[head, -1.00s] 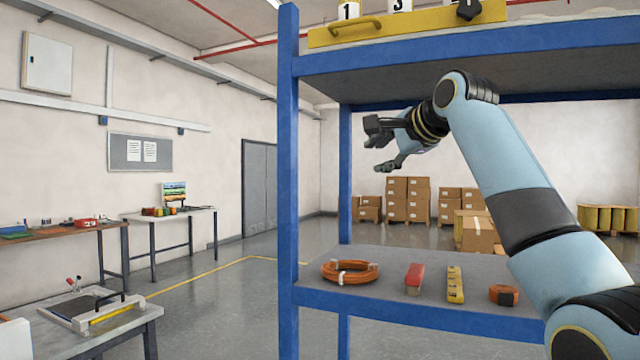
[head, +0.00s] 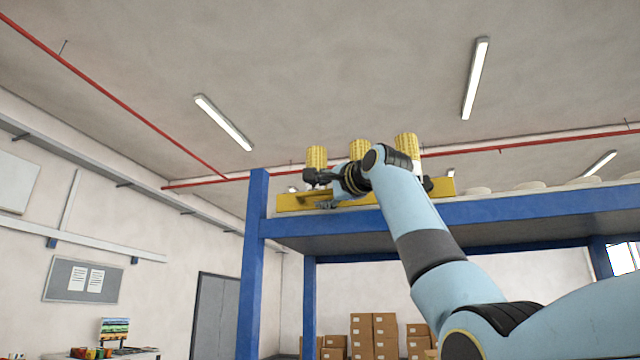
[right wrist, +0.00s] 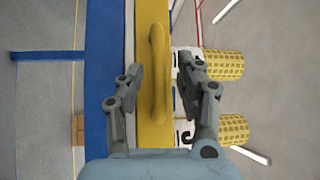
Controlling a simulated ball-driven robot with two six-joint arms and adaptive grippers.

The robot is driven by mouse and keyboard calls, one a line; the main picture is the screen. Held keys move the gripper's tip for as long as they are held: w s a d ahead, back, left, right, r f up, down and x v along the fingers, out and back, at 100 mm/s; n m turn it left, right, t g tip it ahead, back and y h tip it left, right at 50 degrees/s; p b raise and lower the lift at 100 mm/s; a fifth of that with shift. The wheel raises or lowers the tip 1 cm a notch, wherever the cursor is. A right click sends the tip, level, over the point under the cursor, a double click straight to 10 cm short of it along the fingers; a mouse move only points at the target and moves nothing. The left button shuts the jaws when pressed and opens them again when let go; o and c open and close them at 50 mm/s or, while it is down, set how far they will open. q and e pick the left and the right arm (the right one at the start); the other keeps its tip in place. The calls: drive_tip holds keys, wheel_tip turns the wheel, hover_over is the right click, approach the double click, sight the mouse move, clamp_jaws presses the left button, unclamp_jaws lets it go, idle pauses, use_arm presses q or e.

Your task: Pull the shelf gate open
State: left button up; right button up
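The yellow shelf gate (head: 444,187) runs along the front of the blue shelf's top level. It looks closed, standing upright in front of the jars. In the right wrist view the gate (right wrist: 148,20) crosses the middle, with its raised yellow handle (right wrist: 156,80) between my fingers. My right gripper (head: 322,188) is at the left part of the gate in the head view. In the right wrist view the right gripper (right wrist: 160,72) is open, one finger on each side of the handle; contact cannot be told. My left gripper is not in view.
Several jars with yellow patterned tops, such as the left one (head: 316,157), stand behind the gate. The blue shelf beam (head: 500,208) lies just below it, and a blue post (head: 252,270) at its left. Cartons (head: 373,335) are stacked far behind.

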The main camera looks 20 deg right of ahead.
drive_tip(key=shift+w+a, duration=0.2)
drive_tip(key=shift+w, duration=0.45)
drive_tip(key=shift+f, duration=0.1)
clamp_jaws()
